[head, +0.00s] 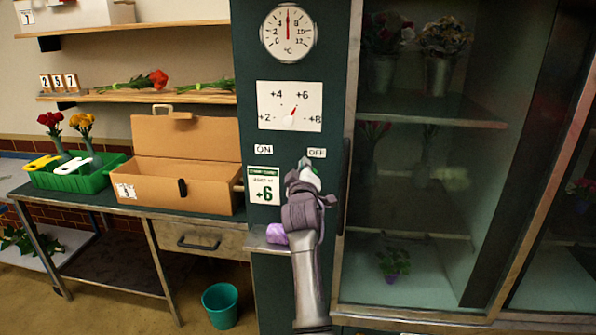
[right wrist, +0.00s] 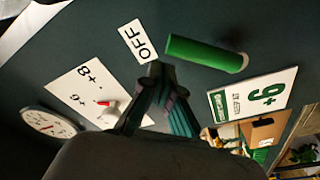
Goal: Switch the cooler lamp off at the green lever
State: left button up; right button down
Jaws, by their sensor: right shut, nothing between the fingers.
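The green lever (right wrist: 205,52) shows in the right wrist view as a green bar close beside the OFF label (right wrist: 138,42). In the head view the lever is mostly hidden behind my right gripper. My right gripper (head: 304,168) is in front of the dark panel, just below the OFF label (head: 317,153). It is shut and empty. In the right wrist view its fingertips (right wrist: 158,75) are together, near the OFF label and to the left of the lever; contact cannot be told. The ON label (head: 263,149) is to the left in the head view. My left gripper is not in view.
A thermometer dial (head: 289,33), a setting dial (head: 290,106) and a +6 card (head: 263,186) are on the panel. A purple block (head: 277,234) is on a small ledge. The glass cooler (head: 410,170) with flowers stands right. A cardboard box (head: 187,150) is on the left bench.

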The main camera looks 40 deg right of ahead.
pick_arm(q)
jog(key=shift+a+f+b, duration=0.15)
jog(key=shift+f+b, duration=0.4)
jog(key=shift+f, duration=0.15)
pick_arm(e)
jog(key=shift+s+d+f+m+h, duration=0.2)
jog(key=shift+s+d+m, duration=0.1)
jog(key=shift+m, duration=0.35)
jog(key=shift+s+d+f+m+h, duration=0.15)
jog(key=shift+s+m+h, duration=0.1)
jog(key=shift+m, duration=0.4)
